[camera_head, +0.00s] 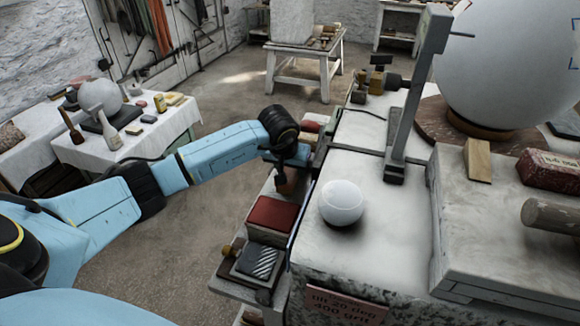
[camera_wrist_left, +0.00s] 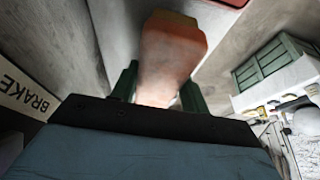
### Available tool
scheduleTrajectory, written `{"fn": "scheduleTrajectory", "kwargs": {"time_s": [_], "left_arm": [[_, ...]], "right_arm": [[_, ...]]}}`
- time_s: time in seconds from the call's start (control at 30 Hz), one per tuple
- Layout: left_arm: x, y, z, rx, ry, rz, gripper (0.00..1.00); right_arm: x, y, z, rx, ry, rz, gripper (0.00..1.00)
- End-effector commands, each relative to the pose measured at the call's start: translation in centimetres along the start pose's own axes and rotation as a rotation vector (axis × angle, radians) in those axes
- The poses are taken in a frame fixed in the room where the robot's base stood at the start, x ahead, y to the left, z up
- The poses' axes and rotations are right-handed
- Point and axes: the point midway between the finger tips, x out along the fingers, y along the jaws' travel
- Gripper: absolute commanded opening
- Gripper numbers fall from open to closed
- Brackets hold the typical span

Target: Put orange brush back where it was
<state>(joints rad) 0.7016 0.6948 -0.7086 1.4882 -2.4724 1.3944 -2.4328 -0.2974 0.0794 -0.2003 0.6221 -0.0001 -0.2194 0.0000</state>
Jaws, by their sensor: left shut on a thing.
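My left gripper (camera_head: 288,158) reaches down over the narrow side shelf beside the stone block. It is shut on the orange brush (camera_head: 284,184), which hangs below the fingers, partly dark and small in the head view. In the left wrist view the brush (camera_wrist_left: 170,55) shows as a blurred orange and pale shape between the two green fingers (camera_wrist_left: 158,88). I cannot tell whether its lower end touches the shelf. My right gripper is not in view.
A red-topped box (camera_head: 272,214) and a grey box with a striped item (camera_head: 258,260) sit on the shelf (camera_head: 220,287) nearer me. A white sphere (camera_head: 341,203) rests on the stone block, near an upright metal post (camera_head: 408,110). A cloth-covered table (camera_head: 150,150) stands left.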

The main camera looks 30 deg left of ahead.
Motion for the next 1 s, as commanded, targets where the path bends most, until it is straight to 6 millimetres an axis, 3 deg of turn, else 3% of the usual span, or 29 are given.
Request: {"fn": "scheduleTrajectory", "kwargs": {"time_s": [0.27, 0.3, 0.43, 0.77, 1.0], "left_arm": [[0.1, 0.0, 0.0, 0.000, 0.003, 0.001, 0.20], [0.1, 0.0, 0.0, 0.001, 0.001, 0.001, 0.49], [0.1, 0.0, 0.0, 0.001, 0.001, 0.001, 0.66], [-0.1, 0.0, -0.1, 0.000, 0.001, 0.002, 0.67], [-3.5, -0.1, -0.2, 0.003, 0.006, 0.001, 0.67]], "right_arm": [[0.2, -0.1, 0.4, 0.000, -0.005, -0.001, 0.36], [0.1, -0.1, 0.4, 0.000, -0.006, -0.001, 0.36], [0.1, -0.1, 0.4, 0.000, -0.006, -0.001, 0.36], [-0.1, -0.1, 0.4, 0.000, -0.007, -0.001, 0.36], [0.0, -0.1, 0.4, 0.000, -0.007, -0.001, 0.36]]}}
